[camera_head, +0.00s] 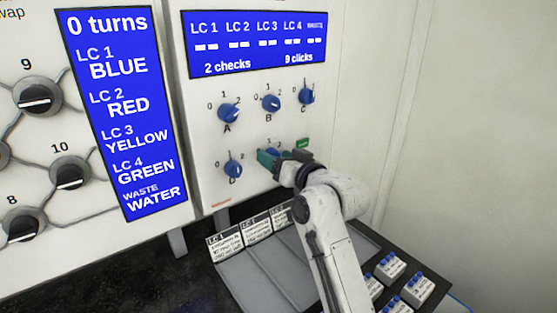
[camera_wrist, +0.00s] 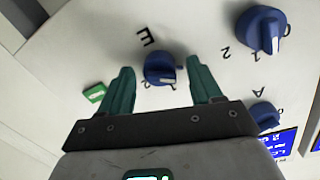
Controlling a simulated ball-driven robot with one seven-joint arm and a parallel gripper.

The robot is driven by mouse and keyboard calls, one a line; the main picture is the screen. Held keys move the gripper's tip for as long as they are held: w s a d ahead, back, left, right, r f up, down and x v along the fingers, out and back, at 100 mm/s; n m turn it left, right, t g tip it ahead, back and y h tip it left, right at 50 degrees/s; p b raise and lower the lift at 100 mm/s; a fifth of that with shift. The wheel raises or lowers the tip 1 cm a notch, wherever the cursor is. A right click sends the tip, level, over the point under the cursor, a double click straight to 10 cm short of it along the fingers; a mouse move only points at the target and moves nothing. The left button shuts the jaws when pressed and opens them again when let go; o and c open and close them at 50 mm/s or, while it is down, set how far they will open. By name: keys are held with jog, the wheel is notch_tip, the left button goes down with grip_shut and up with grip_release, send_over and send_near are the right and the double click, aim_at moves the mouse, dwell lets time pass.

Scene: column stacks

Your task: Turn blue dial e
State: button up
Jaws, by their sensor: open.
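Blue dial E (camera_wrist: 158,68) shows in the wrist view under the letter E, with a white pointer mark on its face. My gripper (camera_wrist: 163,85) is open, with one green finger on each side of the dial. I cannot tell whether the fingers touch it. In the head view my gripper (camera_head: 270,160) is at the lower row of dials and mostly hides dial E (camera_head: 271,153); only a little blue shows there.
Blue dials D (camera_head: 233,169), A (camera_head: 229,112), B (camera_head: 271,103) and C (camera_head: 306,96) surround it on the white panel. A green label (camera_head: 303,143) is to the upper right. A blue display (camera_head: 257,45) is above. A tray (camera_head: 262,270) lies below.

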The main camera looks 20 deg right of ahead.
jog(key=shift+s, duration=0.1)
jog(key=b+v, duration=0.1)
jog(key=v, duration=0.9)
jog(key=shift+s+d, duration=0.15)
jog(key=shift+s, duration=0.15)
jog(key=shift+r, duration=0.1)
